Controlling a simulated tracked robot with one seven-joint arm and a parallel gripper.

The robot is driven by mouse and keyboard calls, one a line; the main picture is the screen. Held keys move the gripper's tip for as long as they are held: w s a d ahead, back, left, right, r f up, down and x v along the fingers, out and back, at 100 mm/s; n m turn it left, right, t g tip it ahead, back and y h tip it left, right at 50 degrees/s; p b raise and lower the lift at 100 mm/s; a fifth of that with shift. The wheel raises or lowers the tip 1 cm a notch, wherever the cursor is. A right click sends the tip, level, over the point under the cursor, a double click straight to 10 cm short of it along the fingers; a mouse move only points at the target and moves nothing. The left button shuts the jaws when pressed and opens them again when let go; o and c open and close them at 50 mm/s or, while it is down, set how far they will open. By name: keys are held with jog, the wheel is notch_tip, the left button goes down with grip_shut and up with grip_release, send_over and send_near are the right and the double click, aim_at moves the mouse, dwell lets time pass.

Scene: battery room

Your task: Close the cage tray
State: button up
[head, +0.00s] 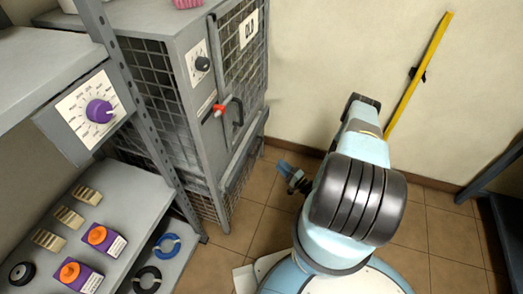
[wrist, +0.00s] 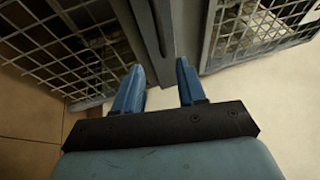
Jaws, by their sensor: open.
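The grey mesh cage (head: 190,110) stands at the left in the head view. Its lower front holds what looks like the cage tray (head: 244,168), a low mesh-fronted section whose rim seems to stand out slightly from the door above; how far I cannot tell. My gripper (head: 284,168) is right of this tray front, apparently apart from it. In the wrist view my gripper (wrist: 159,70) is open, with two blue fingers apart and nothing held. Mesh panels (wrist: 65,45) and a grey frame post (wrist: 155,25) lie beyond the fingertips; contact is unclear.
The cage door has a red-tipped latch (head: 219,109), a dark handle (head: 235,112) and a black knob (head: 202,64). A shelf rack (head: 140,200) with orange-topped purple units stands at the near left. A yellow pole (head: 420,70) leans on the wall. Tiled floor (head: 240,225) shows between cage and my base.

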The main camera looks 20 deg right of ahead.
jog(key=x, duration=1.3)
jog(key=shift+w+a, duration=0.2)
jog(key=shift+w, duration=0.15)
grip_shut()
jog(key=shift+f, duration=0.1)
